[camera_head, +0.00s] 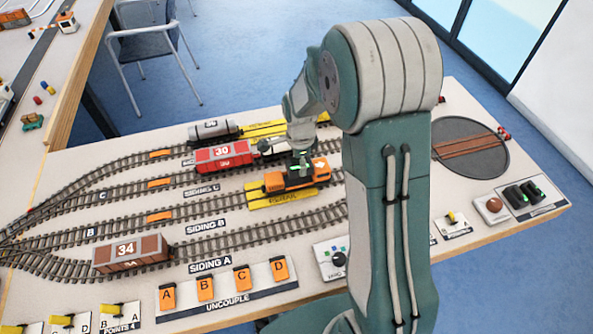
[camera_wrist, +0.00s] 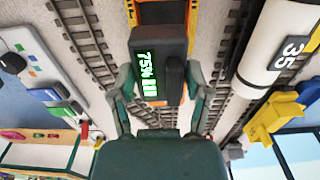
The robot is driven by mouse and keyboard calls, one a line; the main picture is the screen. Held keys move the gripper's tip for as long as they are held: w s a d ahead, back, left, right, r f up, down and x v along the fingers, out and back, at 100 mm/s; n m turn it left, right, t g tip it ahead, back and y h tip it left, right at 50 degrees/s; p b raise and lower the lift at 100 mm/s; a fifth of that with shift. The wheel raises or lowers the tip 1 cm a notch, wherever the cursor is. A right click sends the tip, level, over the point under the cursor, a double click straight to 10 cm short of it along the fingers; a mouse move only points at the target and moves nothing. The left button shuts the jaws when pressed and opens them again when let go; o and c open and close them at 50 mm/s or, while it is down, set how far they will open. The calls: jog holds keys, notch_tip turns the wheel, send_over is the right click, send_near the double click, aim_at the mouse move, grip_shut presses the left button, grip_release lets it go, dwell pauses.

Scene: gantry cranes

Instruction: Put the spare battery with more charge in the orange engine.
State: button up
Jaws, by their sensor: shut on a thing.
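The orange engine (camera_head: 299,177) stands on a yellow-marked track section in the middle of the layout. My gripper (camera_head: 301,159) is right over it, pointing down. In the wrist view my gripper (camera_wrist: 160,88) is shut on a black battery (camera_wrist: 149,48), whose green display reads 75% with bars. Part of the orange engine (camera_wrist: 161,13) shows just beyond the battery. Whether the battery touches or sits in the engine cannot be told. Two dark batteries (camera_head: 522,194) with green lights lie on a pad at the right end of the table; their readings are too small.
A red wagon (camera_head: 224,156) marked 30 and a grey tank wagon (camera_head: 213,130) stand on tracks behind. A brown wagon (camera_head: 131,252) marked 34 is at front left. Orange uncouple switches (camera_head: 242,279) line the front edge. A turntable (camera_head: 469,148) is at right.

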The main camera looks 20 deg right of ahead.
aim_at(297, 179)
jog(key=shift+w+a+f, duration=0.1)
jog(key=shift+a+f, duration=0.05)
jog(key=shift+f, duration=0.1)
jog(key=shift+w+a+f, duration=0.15)
jog(key=shift+f, duration=1.7)
jog(key=o, duration=1.3)
jog(key=shift+f, duration=0.1)
